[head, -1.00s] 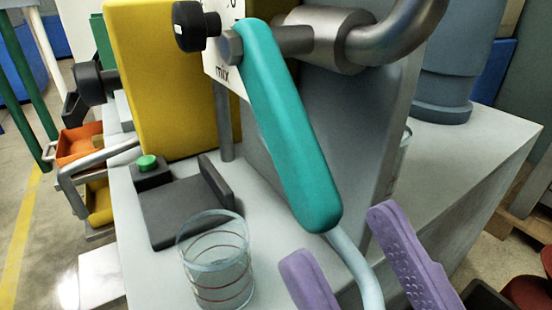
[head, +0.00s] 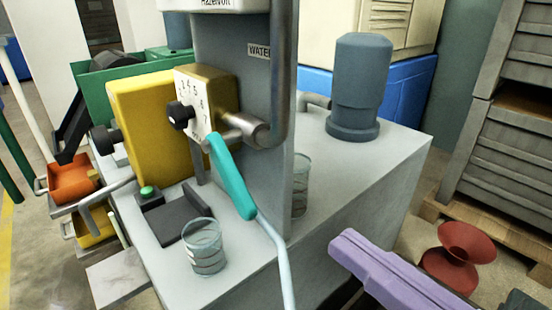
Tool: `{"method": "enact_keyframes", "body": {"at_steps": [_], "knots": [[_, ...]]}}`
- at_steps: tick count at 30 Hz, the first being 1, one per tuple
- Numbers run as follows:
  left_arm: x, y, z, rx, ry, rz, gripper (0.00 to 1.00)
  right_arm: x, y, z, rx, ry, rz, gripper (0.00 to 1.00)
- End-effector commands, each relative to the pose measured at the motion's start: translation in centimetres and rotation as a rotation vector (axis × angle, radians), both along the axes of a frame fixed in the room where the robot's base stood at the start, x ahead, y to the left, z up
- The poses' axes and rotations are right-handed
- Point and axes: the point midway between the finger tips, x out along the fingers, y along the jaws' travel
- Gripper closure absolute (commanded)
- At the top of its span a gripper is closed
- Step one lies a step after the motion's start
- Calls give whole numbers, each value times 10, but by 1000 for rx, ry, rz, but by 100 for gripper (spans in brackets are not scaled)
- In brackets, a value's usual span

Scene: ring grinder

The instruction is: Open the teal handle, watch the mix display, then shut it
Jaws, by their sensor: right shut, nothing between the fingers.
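The teal handle (head: 231,180) slants down and to the right from its pivot on the metal pipe, in front of the grey panel. A pale blue tube or rod (head: 275,248) runs on downward from its lower end. Left of the pivot is a white numbered dial plate (head: 192,100) with a black knob on the yellow block. I cannot make out a separate mix display. My right gripper (head: 345,242) is purple, shut and empty, at the lower right, clear of the handle. My left gripper is not in view.
A glass beaker (head: 203,248) stands on the grey bench (head: 345,195) left of the handle. A green button (head: 147,192) is behind it. Another glass (head: 301,185) stands partly behind the grey panel. A blue-grey cylinder (head: 357,90) stands at the back; a red spool-shaped object (head: 458,258) is right of the bench.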

Motion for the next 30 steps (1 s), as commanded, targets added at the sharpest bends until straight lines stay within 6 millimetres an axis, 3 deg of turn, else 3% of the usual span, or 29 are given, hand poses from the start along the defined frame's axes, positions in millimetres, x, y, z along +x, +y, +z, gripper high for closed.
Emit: {"method": "enact_keyframes", "body": {"at_steps": [15, 21, 30], "knots": [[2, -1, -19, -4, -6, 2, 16, 80, 59, 2, 5, -6, 1, 100], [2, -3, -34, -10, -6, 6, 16, 95, 70, -22, 3, -2, 0, 100], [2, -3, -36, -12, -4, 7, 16, 100, 74, -26, 3, -3, 1, 100]]}}
